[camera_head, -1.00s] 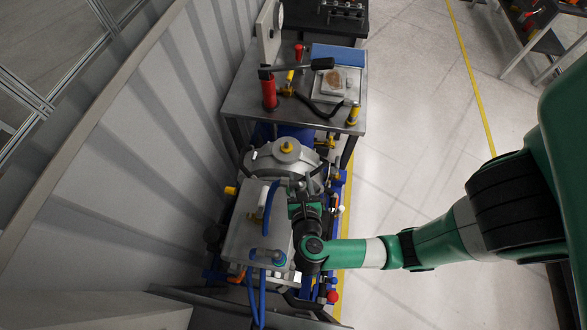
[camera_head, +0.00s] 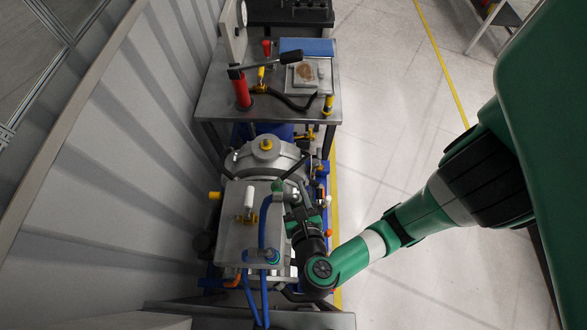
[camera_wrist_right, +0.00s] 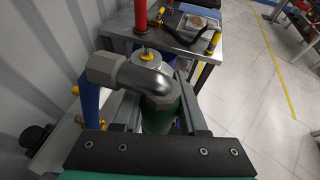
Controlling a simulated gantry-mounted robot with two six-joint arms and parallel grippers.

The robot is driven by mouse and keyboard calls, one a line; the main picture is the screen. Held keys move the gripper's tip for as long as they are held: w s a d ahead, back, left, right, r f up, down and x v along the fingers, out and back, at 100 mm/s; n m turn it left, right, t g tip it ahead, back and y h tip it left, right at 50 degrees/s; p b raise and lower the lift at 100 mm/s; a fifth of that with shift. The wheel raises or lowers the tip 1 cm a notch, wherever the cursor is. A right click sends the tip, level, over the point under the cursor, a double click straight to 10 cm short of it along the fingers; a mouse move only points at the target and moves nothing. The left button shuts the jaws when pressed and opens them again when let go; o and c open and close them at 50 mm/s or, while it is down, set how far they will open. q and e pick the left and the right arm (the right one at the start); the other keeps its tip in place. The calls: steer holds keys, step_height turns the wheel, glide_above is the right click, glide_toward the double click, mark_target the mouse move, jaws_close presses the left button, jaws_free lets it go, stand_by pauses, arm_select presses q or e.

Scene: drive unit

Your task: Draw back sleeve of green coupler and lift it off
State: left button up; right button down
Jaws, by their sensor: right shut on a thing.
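The green coupler (camera_wrist_right: 160,117) stands between the two fingers of my right gripper (camera_wrist_right: 158,108), which is shut on it. A grey metal elbow (camera_wrist_right: 145,78) sits on top of it, with a blue hose (camera_wrist_right: 90,102) leading down on the left. In the head view, the green coupler (camera_head: 277,185) shows at the tips of my right gripper (camera_head: 285,195), over the right part of the drive unit (camera_head: 250,165). The coupler's lower end is hidden, so I cannot tell whether it touches a fitting. My left gripper is not in view.
A white-handled valve (camera_head: 249,203) and another blue hose fitting (camera_head: 265,255) stand on the grey plate beside my gripper. A bench (camera_head: 212,98) with a red cylinder (camera_head: 240,90) stands behind. The floor at right is open. A ribbed wall (camera_head: 110,150) runs along the left.

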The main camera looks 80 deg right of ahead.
steer(key=shift+r+p, duration=0.35)
steer(key=shift+r, duration=0.25)
steer(key=shift+r+p, duration=1.65)
steer(key=shift+r, duration=0.6)
